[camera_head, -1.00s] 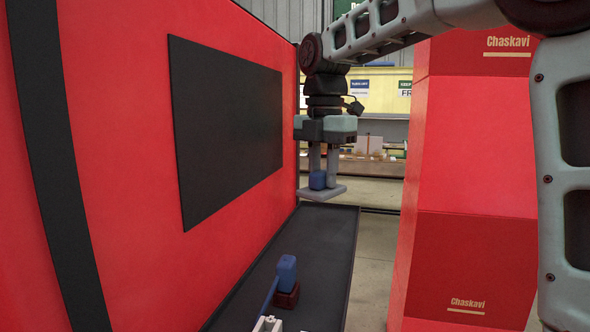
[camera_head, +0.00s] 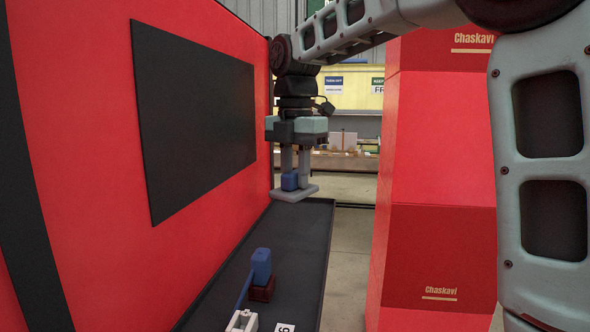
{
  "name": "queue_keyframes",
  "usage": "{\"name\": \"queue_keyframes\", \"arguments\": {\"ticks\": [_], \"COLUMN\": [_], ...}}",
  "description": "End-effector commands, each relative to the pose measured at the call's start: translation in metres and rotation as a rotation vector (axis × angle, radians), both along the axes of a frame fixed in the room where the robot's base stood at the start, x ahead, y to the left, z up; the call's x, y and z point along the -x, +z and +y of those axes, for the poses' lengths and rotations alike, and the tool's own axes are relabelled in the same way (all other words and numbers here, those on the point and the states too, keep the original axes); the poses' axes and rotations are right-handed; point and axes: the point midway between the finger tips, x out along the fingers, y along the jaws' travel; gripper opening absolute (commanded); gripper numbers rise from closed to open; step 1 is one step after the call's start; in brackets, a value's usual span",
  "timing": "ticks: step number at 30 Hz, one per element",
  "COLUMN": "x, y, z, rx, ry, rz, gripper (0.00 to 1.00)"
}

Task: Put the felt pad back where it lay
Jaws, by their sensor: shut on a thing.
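My gripper (camera_head: 296,178) hangs pointing down above the far end of the dark shelf. The fingers partly hide how the blue block is gripped.
The long dark shelf (camera_head: 292,235) runs along a red wall with a black panel (camera_head: 195,118). A blue block (camera_head: 261,266) on a dark red base, a blue bar, a white piece (camera_head: 242,320) and a numbered card (camera_head: 285,328) are near. The shelf's far half is bare. A red stand (camera_head: 440,190) rises at right.

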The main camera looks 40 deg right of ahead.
Motion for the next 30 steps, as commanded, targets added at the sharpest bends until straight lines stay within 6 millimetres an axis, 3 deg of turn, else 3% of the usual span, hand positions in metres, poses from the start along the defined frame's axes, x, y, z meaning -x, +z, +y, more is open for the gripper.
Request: {"name": "queue_keyframes", "arguments": {"ticks": [21,30], "x": [0.000,0.000], "y": [-0.043,-0.052], "z": [0.000,0.000], "rx": [0.000,0.000], "ry": [0.000,0.000], "rz": [0.000,0.000], "gripper": [0.00,0.00]}}
